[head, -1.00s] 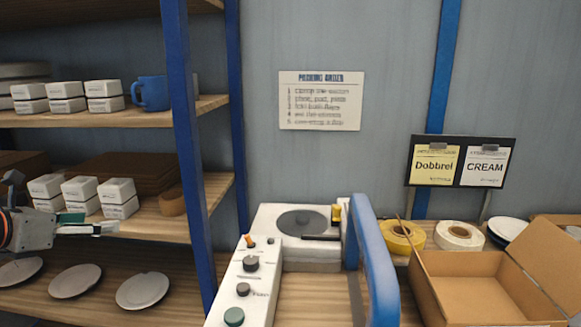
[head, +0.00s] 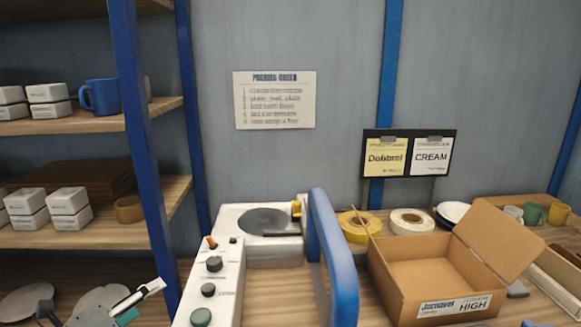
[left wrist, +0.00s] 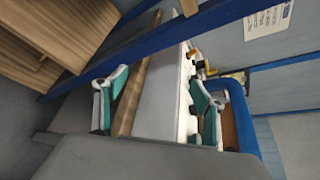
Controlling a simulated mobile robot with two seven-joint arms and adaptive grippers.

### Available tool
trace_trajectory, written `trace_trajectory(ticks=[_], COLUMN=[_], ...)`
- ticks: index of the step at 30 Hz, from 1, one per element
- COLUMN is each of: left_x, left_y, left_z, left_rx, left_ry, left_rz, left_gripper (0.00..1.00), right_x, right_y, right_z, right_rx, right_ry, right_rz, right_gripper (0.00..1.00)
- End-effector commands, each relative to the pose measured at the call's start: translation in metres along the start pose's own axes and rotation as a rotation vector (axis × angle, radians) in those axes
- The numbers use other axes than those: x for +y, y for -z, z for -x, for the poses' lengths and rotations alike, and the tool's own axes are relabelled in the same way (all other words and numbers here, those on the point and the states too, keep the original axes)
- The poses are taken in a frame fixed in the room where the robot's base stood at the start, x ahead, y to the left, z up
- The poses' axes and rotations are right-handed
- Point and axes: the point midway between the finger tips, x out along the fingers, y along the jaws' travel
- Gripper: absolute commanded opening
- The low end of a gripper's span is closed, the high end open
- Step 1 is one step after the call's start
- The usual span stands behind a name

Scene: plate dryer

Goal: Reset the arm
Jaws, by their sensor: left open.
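My left gripper (head: 98,303) is at the lower left of the head view, in front of the lower shelf. Its two fingers with teal pads are apart, with nothing seen held between them. In the left wrist view, the gripper (left wrist: 160,105) shows its teal pads spread wide, with the white machine's panel side and a wooden edge behind the gap. The white machine (head: 232,262) with knobs, a grey round disc and a blue handle (head: 335,265) stands to the right of this gripper. My right gripper is not in view.
A blue shelf post (head: 147,150) stands close to my left gripper. Shelves hold white boxes (head: 70,200), a blue mug (head: 101,97) and a plate (head: 22,302). An open carton (head: 425,270), tape rolls (head: 412,221) and mugs (head: 558,213) are on the right of the bench.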

Motion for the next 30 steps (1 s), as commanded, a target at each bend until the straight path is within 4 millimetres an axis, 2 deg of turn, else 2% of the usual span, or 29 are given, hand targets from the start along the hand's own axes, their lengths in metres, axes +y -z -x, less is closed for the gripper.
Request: trace_trajectory(ticks=[1, 3, 8, 11, 21, 30], left_x=[0.001, 0.003, 0.017, 0.032, 0.102, 0.146], left_y=[0.016, 0.029, 0.055, 0.068, 0.113, 0.144], left_z=[-0.001, -0.001, 0.005, 0.013, 0.065, 0.11], left_rx=[-0.009, -0.035, -0.107, -0.165, -0.411, -0.579], left_ry=[-0.005, -0.019, -0.078, -0.13, -0.369, -0.535], left_rz=[0.089, 0.201, 0.462, 0.625, 1.118, 1.341], left_gripper=[0.7, 0.7, 0.7, 0.7, 0.7, 0.7], right_x=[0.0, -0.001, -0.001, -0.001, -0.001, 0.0], right_y=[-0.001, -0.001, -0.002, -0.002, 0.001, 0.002], right_z=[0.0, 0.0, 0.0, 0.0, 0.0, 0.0], right_rx=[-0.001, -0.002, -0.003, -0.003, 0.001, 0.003], right_ry=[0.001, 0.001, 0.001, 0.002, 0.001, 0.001], right_rz=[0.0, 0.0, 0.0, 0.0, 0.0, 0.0], right_gripper=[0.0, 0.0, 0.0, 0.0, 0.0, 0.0])
